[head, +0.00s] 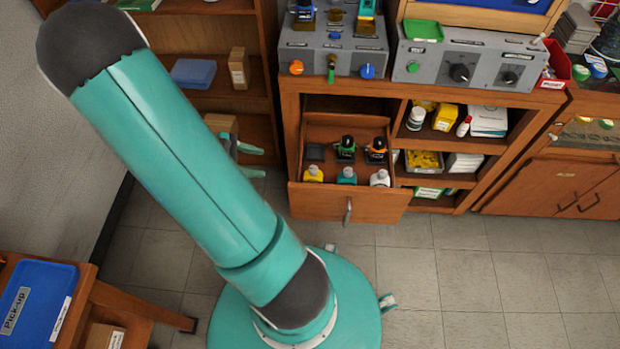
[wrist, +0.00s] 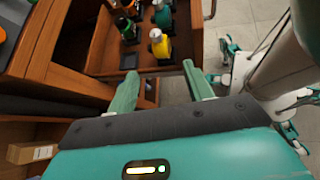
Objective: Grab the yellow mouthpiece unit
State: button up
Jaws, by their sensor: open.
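The yellow mouthpiece unit (head: 313,174) stands in the front left corner of an open wooden drawer (head: 320,203). In the wrist view the yellow unit (wrist: 159,46) shows a pale top and stands just beyond the fingertips. My gripper (head: 264,162) is left of the drawer in the head view, partly hidden by my arm. In the wrist view my gripper (wrist: 160,70) is open with nothing between its fingers, and a gap separates it from the yellow unit.
A teal unit (head: 347,176) and a white unit (head: 380,178) stand right of the yellow one. Green-topped (head: 346,148) and orange-topped (head: 376,149) black units stand behind, beside an empty dark square holder (head: 315,152). A wooden shelf (head: 262,134) stands left of the drawer.

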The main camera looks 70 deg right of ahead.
aim_at(311, 168)
jog(key=s+d+f, duration=0.2)
jog(key=s, duration=0.1)
jog(key=s+d+f+n+g, duration=0.1)
jog(key=s+d+f, duration=0.1)
jog(key=s+f, duration=0.1)
jog(key=s+d+f+g, duration=0.1)
jog(key=s+d+f, duration=0.1)
jog(key=s, duration=0.3)
jog(key=shift+s+d+f+n+h, duration=0.1)
jog(key=shift+d+f+n+h, duration=0.25)
jog(key=shift+d, duration=0.2)
jog(key=shift+f+x, duration=0.1)
jog(key=shift+x, duration=1.3)
jog(key=shift+f+x, duration=0.15)
jog(key=shift+x, duration=1.25)
jog(key=shift+a, duration=0.1)
jog(key=shift+c, duration=0.2)
grip_shut()
